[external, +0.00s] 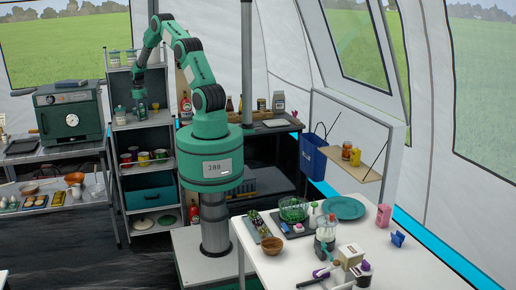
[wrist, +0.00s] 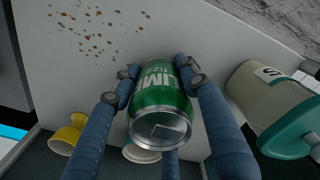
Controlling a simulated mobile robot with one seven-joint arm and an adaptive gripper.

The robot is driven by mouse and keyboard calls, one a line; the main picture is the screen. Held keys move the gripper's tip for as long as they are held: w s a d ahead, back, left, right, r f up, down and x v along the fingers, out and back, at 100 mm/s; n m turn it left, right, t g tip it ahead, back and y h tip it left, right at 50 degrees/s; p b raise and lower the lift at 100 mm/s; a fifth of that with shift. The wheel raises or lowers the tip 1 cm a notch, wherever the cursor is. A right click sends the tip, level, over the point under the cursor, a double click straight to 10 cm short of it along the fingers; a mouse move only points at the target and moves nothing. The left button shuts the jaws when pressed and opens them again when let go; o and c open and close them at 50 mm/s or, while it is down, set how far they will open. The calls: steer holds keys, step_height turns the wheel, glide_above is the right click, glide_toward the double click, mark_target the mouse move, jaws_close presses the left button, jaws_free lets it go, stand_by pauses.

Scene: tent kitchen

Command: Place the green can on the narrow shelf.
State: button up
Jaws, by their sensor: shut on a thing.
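A green can (wrist: 160,108) with white lettering is held between the blue fingers of my gripper (wrist: 160,85) in the wrist view, its metal end facing the camera. A pale panel with brown specks lies behind it; I cannot tell whether the can touches it. In the external view my gripper (external: 140,92) is at the tall grey shelf unit (external: 148,123), over its upper-middle level; the can is too small there to make out clearly. A narrow wooden shelf (external: 343,168) with sauce bottles hangs from a white panel at the right.
A jar with a teal lid (wrist: 265,100) stands close to the right of my fingers, and a yellow object (wrist: 68,135) is at lower left. Jars (external: 143,158) fill the level below. A cluttered white table (external: 290,265) stands front right.

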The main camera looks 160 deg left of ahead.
mark_target(140, 105)
steer(key=shift+f, duration=0.15)
steer(key=o, duration=0.8)
steer(key=shift+c, duration=0.2)
step_height(140, 105, up, 12)
steer(key=shift+r+p, duration=0.15)
steer(key=shift+p, duration=0.2)
steer(key=shift+o, duration=1.4)
